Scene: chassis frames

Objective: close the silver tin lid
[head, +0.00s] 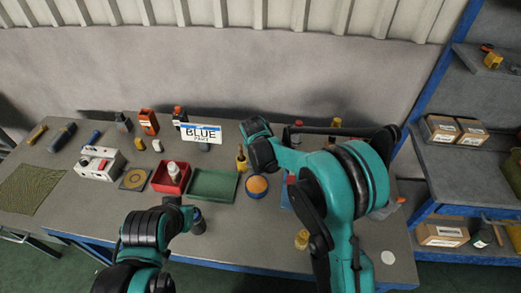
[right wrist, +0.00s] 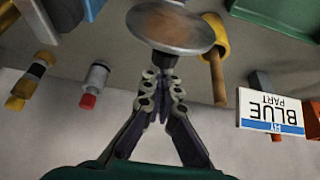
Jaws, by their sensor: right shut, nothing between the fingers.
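A round silver tin (right wrist: 172,42) with a brownish inside shows at the top middle of the right wrist view. In the head view it is the round tin with an orange-brown face (head: 257,185), right of the green tray. I cannot tell lid from body clearly. My right gripper (right wrist: 165,70) is shut and empty, its tips pointing at the tin's near rim; I cannot tell whether they touch. In the head view its wrist is behind the tin and its fingertips are hidden. My left gripper (head: 185,212) is at the front of the table; its finger opening does not show.
A green tray (head: 212,197) and red bin (head: 157,186) lie left of the tin. A BLUE PART sign (head: 201,134) stands at the back. A dark cylinder (head: 198,224) is near my left gripper.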

